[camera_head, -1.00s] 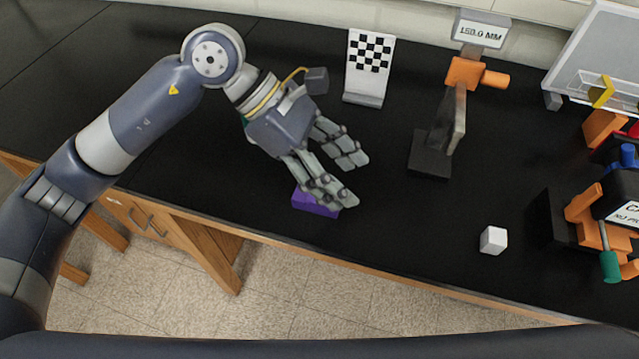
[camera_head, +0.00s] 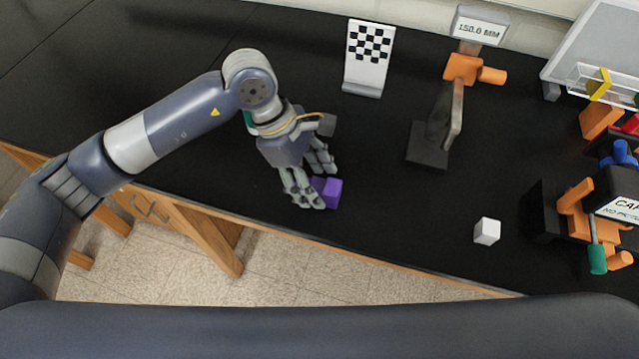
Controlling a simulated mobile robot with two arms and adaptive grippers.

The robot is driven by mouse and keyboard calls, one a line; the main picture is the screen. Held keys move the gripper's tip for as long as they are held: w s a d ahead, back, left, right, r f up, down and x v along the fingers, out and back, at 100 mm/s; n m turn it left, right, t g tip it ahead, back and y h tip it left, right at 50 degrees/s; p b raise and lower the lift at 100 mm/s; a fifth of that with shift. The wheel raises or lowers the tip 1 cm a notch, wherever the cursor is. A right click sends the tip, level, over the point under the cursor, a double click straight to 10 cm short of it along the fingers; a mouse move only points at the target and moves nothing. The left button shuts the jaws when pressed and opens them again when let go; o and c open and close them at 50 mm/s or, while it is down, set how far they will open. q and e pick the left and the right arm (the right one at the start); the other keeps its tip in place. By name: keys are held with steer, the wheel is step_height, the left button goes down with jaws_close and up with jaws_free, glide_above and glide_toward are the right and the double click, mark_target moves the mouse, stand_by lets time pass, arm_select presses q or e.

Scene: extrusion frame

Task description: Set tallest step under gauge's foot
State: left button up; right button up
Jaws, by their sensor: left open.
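The height gauge (camera_head: 437,135) stands on a black base toward the right of the bench, with an orange slider and a sign on top that looks like 150.6 MM. A purple block (camera_head: 332,192) lies on the bench near its front edge. A small white cube (camera_head: 486,231) sits apart to the right. My left gripper (camera_head: 314,186) is open, pointing down at the purple block, with its fingers at the block's left side and partly covering it. Whether the fingers touch it I cannot tell. My right gripper is out of view.
A checkered board (camera_head: 368,58) stands at the back. At the right are an orange and black fixture (camera_head: 575,205) with a green-handled tool, and a clear tray (camera_head: 603,88) by a grey panel. The bench left of my arm is clear.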

arm_select(q)
steer(key=shift+x, duration=1.2)
steer(key=c, duration=1.3)
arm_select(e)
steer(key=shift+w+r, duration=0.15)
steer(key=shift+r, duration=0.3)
arm_select(q)
steer(key=shift+r, duration=0.2)
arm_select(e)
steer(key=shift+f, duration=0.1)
arm_select(q)
steer(key=shift+r, duration=0.2)
steer(key=r+b, duration=0.1)
steer(key=s+r+b, duration=0.1)
steer(key=shift+r, duration=0.25)
steer(key=s+b, duration=0.1)
steer(key=s, duration=0.4)
steer(key=s+r+b, duration=0.1)
steer(key=s+b, duration=0.1)
steer(key=s, duration=0.3)
steer(key=s+b, duration=0.1)
steer(key=s, duration=0.4)
steer(key=shift+r+b, duration=0.3)
steer(key=shift+r, duration=0.05)
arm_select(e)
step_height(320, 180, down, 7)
